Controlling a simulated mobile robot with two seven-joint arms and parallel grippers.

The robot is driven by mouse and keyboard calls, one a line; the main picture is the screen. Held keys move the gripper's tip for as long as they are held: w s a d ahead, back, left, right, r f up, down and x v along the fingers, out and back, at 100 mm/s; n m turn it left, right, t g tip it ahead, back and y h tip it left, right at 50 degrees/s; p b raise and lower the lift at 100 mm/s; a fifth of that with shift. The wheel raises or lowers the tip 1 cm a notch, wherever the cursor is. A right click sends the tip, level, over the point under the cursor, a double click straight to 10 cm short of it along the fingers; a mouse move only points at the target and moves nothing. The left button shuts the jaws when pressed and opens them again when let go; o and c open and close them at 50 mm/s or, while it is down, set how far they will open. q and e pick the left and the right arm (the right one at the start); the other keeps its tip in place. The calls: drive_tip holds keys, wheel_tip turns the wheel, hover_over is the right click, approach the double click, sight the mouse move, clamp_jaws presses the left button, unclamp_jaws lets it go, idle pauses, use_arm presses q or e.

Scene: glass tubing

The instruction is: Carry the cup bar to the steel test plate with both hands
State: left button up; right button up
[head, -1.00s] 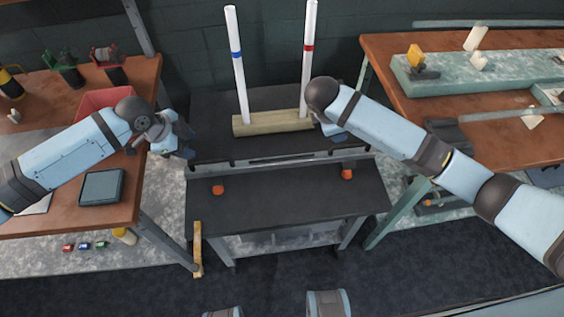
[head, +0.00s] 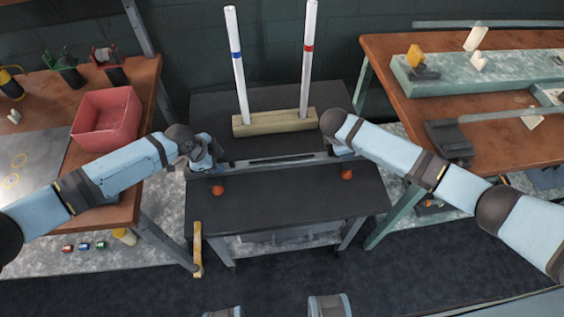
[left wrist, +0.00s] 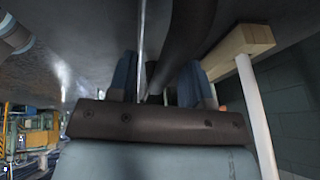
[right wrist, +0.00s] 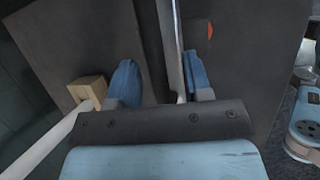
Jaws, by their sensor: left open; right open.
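The cup bar (head: 290,165), a long grey bar with a dark strip on top, lies across the black cart. My left gripper (head: 222,163) is open at the bar's left end. In the left wrist view its blue fingers (left wrist: 160,85) stand on either side of a thin bar edge and a dark rounded piece. My right gripper (head: 342,153) is open near the bar's right end. In the right wrist view its fingers (right wrist: 158,85) stand either side of the bar (right wrist: 170,45). The steel test plate (head: 38,165), grey with yellow rings, lies on the left bench.
A wooden block (head: 272,122) holding two upright white tubes stands behind the bar. Orange round pieces (head: 218,190) show in front of it. A red bin (head: 105,118) is on the left bench beside the plate. The right bench (head: 400,65) holds a green fixture.

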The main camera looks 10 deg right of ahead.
use_arm(q)
drive_tip(key=shift+f, duration=0.1)
use_arm(e)
drive_tip(key=shift+f, duration=0.1)
use_arm(q)
clamp_jaws()
use_arm(e)
clamp_jaws()
use_arm(q)
drive_tip(key=shift+r, duration=0.2)
use_arm(e)
drive_tip(key=shift+w+r, duration=0.1)
drive_tip(key=shift+r, duration=0.1)
